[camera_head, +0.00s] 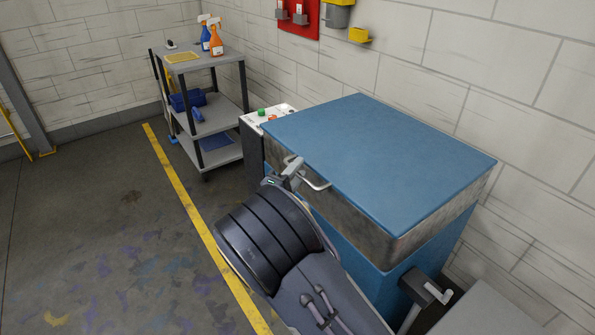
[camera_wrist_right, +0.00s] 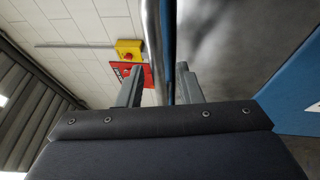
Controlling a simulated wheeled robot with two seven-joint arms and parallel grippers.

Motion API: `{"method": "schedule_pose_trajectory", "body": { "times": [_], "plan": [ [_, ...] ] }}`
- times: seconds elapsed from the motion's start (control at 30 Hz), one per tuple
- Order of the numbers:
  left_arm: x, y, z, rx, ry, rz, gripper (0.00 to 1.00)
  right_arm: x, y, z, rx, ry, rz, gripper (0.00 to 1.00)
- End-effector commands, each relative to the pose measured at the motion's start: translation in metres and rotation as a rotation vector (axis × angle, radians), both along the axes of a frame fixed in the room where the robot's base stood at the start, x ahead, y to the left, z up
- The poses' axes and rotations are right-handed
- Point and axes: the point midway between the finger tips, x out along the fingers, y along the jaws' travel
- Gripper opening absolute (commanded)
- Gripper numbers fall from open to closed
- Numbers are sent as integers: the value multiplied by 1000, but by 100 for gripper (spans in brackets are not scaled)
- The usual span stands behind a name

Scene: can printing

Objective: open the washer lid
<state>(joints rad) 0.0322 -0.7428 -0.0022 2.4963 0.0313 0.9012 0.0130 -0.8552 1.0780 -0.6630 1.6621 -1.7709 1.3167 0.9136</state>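The washer is a large blue box with a flat blue lid (camera_head: 375,150) and a worn grey metal band below it. The lid lies flat and shut. A curved metal handle (camera_head: 318,185) sticks out from the front of the band. My right gripper (camera_head: 293,170) is at the left part of this handle. In the right wrist view the handle bar (camera_wrist_right: 154,45) runs between the two fingers of my right gripper (camera_wrist_right: 160,88), which stand apart. A gap shows between the left finger and the bar. My left gripper is not in view.
A control panel (camera_head: 268,115) with a green button stands at the washer's left. A grey shelf cart (camera_head: 205,125) with spray bottles is behind it. A brick wall is close behind the washer. The floor at left is clear.

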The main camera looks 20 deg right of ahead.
Motion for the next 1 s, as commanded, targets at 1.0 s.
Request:
{"method": "schedule_pose_trajectory", "body": {
  "times": [1.0],
  "plan": [
    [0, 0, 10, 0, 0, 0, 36, 1, 3, 15, 21, 5, 0, 0]
  ]
}}
